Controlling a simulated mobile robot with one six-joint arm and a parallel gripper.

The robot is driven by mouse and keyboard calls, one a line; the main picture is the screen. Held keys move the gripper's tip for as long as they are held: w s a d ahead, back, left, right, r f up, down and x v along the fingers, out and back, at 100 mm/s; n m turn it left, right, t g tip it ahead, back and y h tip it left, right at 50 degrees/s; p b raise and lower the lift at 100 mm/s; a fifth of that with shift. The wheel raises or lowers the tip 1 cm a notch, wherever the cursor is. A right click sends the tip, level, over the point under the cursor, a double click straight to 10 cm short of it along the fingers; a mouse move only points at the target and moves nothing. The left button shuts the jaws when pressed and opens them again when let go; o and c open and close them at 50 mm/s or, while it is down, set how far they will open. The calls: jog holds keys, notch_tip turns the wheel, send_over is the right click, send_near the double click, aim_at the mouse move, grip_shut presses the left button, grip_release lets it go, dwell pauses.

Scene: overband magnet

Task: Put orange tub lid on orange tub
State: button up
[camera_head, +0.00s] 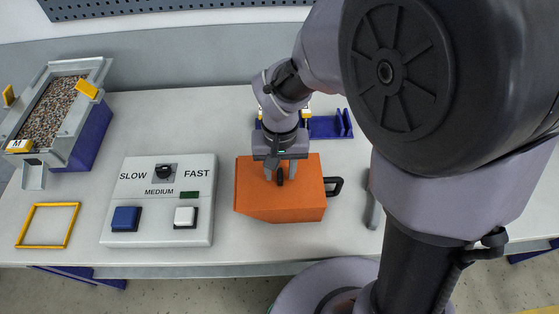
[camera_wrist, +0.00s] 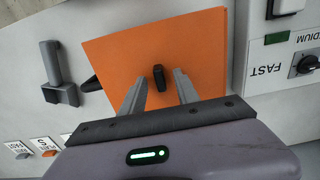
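The orange tub (camera_head: 290,213) stands on the bench in the middle of the head view, with a black handle (camera_head: 334,186) on its right side. The flat orange lid (camera_head: 255,180) lies over the tub's top; I cannot tell whether it is fully seated. A black knob (camera_wrist: 159,78) stands up from the lid. My gripper (camera_head: 280,175) is above the lid, its two fingers apart on either side of the knob. In the wrist view my gripper (camera_wrist: 160,77) shows gaps between each finger and the knob. The tub's inside is hidden.
A control box (camera_head: 158,200) with a dial and buttons stands left of the tub. A yellow frame (camera_head: 47,205) and a gravel-filled feeder (camera_head: 104,68) are further left. A blue rack (camera_head: 328,126) stands behind.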

notch_tip(320, 180, up, 17)
jog(key=p, duration=0.7)
jog(key=shift+r, duration=0.2)
jog(key=s+d+r+m+t+y+b, duration=0.1)
jog(key=s+d+m+t+b, duration=0.1)
jog(key=s, duration=0.3)
jog(key=s+d+r+m+t+y+b, duration=0.1)
jog(key=s+d+m+t, duration=0.1)
jog(key=s, duration=0.4)
jog(key=d+t, duration=0.1)
jog(key=d, duration=0.1)
jog(key=shift+s+d+r+t+b, duration=0.2)
jog(key=shift+d+r+t+b, duration=0.2)
dwell(0.8)
